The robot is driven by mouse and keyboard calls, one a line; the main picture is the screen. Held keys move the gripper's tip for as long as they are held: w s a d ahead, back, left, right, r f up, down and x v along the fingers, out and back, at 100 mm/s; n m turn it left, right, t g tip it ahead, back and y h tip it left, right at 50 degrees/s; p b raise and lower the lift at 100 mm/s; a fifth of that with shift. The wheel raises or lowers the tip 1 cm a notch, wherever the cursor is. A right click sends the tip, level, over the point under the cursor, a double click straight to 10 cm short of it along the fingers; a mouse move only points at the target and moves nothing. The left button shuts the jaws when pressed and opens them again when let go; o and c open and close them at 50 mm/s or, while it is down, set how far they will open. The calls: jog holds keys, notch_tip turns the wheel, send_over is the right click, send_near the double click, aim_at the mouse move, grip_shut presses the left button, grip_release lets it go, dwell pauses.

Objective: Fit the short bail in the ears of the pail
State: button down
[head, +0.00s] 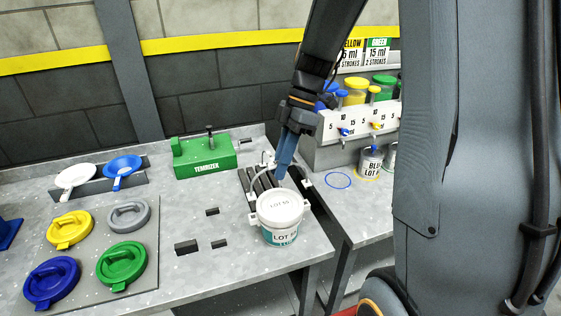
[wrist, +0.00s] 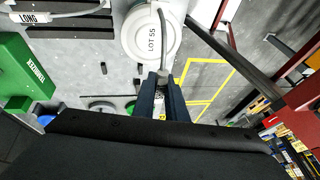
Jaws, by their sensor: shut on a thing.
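The white pail (head: 280,235) stands upright near the front edge of the bench, with a lid marked LOT 55 and a teal band. In the wrist view its round lid (wrist: 140,40) fills the top middle. My gripper (head: 281,176) points down just above and behind the pail. In the wrist view my gripper (wrist: 162,80) is shut on the short bail (wrist: 163,38), a thin grey bar that runs over the right part of the lid. I cannot tell whether its ends sit in the ears. One ear (head: 252,218) shows on the pail's left side.
A dark slotted rack (head: 262,182) is behind the pail; the wrist view shows a LONG label (wrist: 32,18) and a grey bail (wrist: 75,14) there. A green TEMRIZEK box (head: 203,157) stands at the back. Coloured lids (head: 68,229) lie at left. A gap separates the right bench.

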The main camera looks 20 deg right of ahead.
jog(key=shift+f+b, duration=1.1)
jog(key=shift+f, duration=1)
jog(key=shift+f+b, duration=0.7)
jog(key=shift+f, duration=0.7)
dwell(0.3)
jog(key=c, duration=1.7)
grip_release()
jog(key=shift+r, duration=0.1)
jog(key=shift+b+v, duration=0.8)
jog(key=shift+v, duration=3.05)
